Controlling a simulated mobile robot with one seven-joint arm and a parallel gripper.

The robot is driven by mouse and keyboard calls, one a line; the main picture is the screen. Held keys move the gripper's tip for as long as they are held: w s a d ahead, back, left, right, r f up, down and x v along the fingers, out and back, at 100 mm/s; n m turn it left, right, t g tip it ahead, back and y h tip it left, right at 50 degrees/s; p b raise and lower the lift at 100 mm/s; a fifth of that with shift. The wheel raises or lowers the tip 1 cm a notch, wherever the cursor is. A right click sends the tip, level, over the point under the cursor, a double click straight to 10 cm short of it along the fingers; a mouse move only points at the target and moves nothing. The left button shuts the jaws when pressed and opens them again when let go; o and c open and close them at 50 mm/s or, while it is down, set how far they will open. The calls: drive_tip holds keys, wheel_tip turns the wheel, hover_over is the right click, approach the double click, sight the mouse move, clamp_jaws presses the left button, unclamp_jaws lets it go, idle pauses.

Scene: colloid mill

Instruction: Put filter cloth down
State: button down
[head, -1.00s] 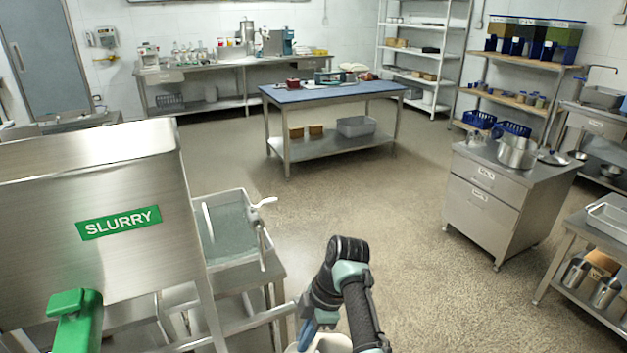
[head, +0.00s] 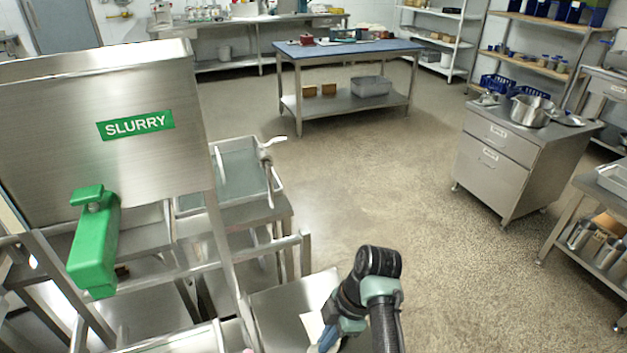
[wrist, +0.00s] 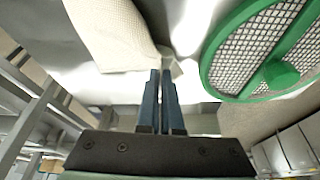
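The filter cloth (wrist: 112,35) is a cream, woven-looking piece at the upper left of the wrist view. Its near corner is at the fingertips of my gripper (wrist: 163,74). The blue fingers are close together with a thin gap and appear to pinch that corner. In the head view my gripper (head: 325,340) is low at the bottom edge, over a steel surface (head: 285,305). A small white patch shows beside it, and most of the cloth is hidden or out of frame there.
A round green-rimmed mesh screen (wrist: 262,45) lies close right of the fingers. A steel hopper labelled SLURRY (head: 100,125) with a green handle (head: 95,240) and metal frame rails stands at left. A blue-topped table (head: 345,48) and drawer cabinet (head: 500,150) are farther off. Floor between is open.

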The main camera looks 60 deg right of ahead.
drive_tip(key=shift+s+a+f, duration=0.1)
drive_tip(key=shift+s+f, duration=0.05)
drive_tip(key=c, duration=0.6)
unclamp_jaws()
drive_tip(key=r+p, duration=0.2)
drive_tip(key=p, duration=0.1)
drive_tip(key=shift+s+a+r+p, duration=0.3)
drive_tip(key=shift+r+p, duration=0.05)
drive_tip(key=shift+r, duration=0.05)
wheel_tip(320, 180, up, 7)
drive_tip(key=s+a+p, duration=0.2)
drive_tip(key=p, duration=0.7)
drive_tip(key=shift+s+a+r, duration=0.15)
drive_tip(key=shift+s, duration=0.1)
